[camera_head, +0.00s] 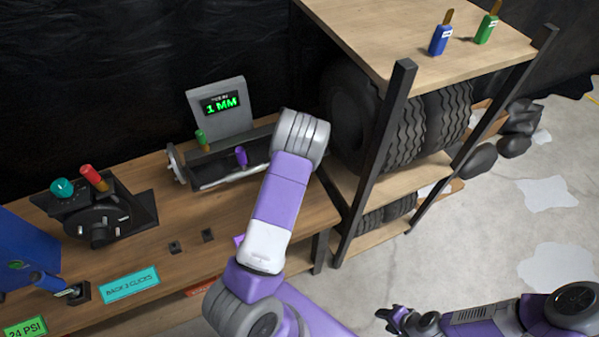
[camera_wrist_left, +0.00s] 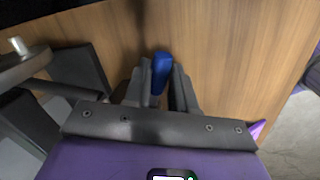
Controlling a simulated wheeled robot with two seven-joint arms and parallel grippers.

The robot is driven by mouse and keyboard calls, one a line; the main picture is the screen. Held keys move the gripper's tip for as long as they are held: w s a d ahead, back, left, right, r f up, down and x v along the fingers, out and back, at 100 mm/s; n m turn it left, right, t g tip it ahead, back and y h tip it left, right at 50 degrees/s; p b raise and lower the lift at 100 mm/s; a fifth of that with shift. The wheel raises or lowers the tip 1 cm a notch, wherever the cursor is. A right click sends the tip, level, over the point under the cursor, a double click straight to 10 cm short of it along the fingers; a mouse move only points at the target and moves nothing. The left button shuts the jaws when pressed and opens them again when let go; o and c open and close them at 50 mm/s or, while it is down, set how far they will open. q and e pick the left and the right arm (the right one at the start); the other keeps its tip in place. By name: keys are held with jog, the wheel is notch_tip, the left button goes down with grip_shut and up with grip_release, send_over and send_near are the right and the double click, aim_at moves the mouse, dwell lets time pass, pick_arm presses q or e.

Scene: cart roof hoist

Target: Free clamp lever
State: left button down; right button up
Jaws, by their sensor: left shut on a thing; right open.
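In the left wrist view my left gripper (camera_wrist_left: 160,85) is shut with a blue handle-like piece (camera_wrist_left: 161,70) between its fingers, above the wooden bench. The piece looks like a lever grip, but its base is hidden, so I cannot tell whether it is the clamp lever. In the head view my left arm reaches over the bench and hides this gripper and the blue piece. Beside it stands a bench device with a screen (camera_head: 221,104) reading "1 MM", a green knob (camera_head: 201,140) and a purple knob (camera_head: 241,156). My right gripper (camera_head: 388,320) is open and empty, low over the floor.
A dark fixture (camera_head: 97,222) with red and teal knobs is on the bench (camera_head: 205,218), left. A "BACK 2 CLICKS" label (camera_head: 129,284) lies in front. A blue box (camera_head: 24,250) is far left. A rack (camera_head: 383,90) with tires stands right of the bench.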

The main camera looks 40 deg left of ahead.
pick_arm(q)
jog(key=c, duration=0.9)
grip_release()
jog(key=r, duration=0.2)
jog(key=r+p, duration=0.1)
jog(key=r, duration=0.2)
jog(key=s+d+r, duration=0.1)
jog(key=r, duration=0.1)
jog(key=shift+r+p, duration=0.25)
jog(key=shift+p, duration=0.15)
jog(key=shift+s+f, duration=0.1)
